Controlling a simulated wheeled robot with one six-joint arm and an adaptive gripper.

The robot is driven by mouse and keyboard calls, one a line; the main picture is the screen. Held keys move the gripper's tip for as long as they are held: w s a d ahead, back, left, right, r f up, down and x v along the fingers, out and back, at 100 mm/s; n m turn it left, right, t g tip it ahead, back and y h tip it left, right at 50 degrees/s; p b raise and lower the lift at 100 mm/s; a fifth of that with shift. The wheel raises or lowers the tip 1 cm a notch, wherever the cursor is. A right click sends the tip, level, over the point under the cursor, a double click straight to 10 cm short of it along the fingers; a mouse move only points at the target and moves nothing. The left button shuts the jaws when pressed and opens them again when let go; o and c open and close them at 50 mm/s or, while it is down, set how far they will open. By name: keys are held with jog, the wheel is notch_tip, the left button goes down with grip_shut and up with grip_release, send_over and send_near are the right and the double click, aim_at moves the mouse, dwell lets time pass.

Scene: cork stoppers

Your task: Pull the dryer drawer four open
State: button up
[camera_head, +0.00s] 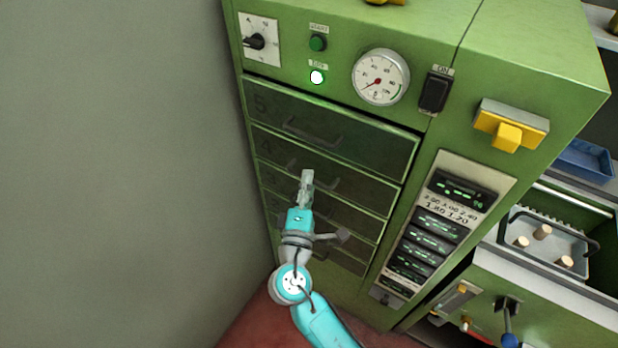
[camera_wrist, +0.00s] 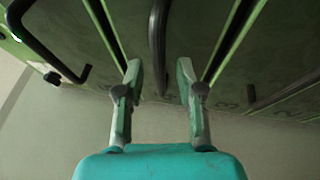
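The dryer's drawer four (camera_head: 278,150) is the second dark green front from the top and looks shut. Its curved dark handle (camera_wrist: 157,50) stands in the wrist view between and ahead of my fingertips. My gripper (camera_head: 307,178) is in front of drawer four and covers part of its handle in the head view. In the wrist view my gripper (camera_wrist: 160,75) is open, one finger on each side of the handle's line. I cannot tell whether the fingertips reach past the bar; nothing is gripped.
Drawer five (camera_head: 330,128) with its handle is above, and drawer three (camera_head: 275,180) is below. A grey wall (camera_head: 120,170) stands close on the left. A gauge (camera_head: 381,77), switches and a yellow latch are on the cabinet. A tray (camera_head: 520,222) with corks is at right.

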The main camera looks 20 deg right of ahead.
jog(key=shift+x, duration=0.85)
grip_shut()
